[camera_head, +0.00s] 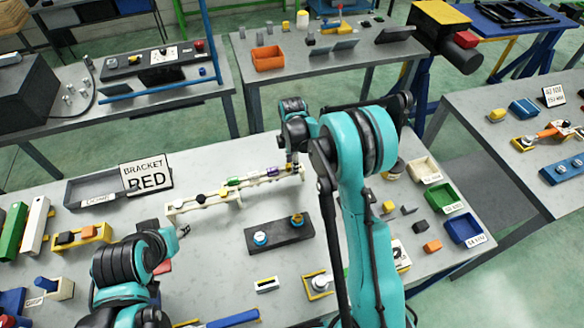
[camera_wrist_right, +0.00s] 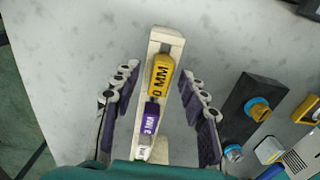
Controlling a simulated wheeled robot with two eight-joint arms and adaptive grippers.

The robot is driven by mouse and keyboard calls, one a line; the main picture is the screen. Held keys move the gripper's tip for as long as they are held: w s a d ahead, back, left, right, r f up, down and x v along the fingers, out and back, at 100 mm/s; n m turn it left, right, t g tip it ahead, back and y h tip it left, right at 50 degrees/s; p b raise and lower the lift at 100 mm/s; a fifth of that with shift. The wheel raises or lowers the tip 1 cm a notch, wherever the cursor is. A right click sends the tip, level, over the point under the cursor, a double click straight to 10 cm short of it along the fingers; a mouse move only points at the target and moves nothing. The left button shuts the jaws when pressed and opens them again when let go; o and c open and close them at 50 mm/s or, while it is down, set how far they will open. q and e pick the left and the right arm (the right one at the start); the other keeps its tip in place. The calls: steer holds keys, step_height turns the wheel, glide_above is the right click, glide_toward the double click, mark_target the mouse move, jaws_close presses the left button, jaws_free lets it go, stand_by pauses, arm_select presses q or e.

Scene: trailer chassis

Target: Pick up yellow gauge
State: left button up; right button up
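The yellow gauge (camera_wrist_right: 161,75), marked "0 MM", lies on the cream rack (camera_wrist_right: 168,36) in the right wrist view. A purple gauge (camera_wrist_right: 150,118) lies on the rack just below it. In the head view the right arm partly hides this gripper (camera_head: 292,163). My left gripper (camera_head: 181,234) is at the lower left, its fingers unclear.
A dark block with blue and yellow knobs (camera_head: 279,236) stands in front of the rack. A grey tray (camera_head: 94,188) and a "BRACKET RED" sign (camera_head: 147,173) are to the left. Green (camera_head: 443,195) and blue bins (camera_head: 464,229) are to the right.

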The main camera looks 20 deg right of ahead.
jaws_close()
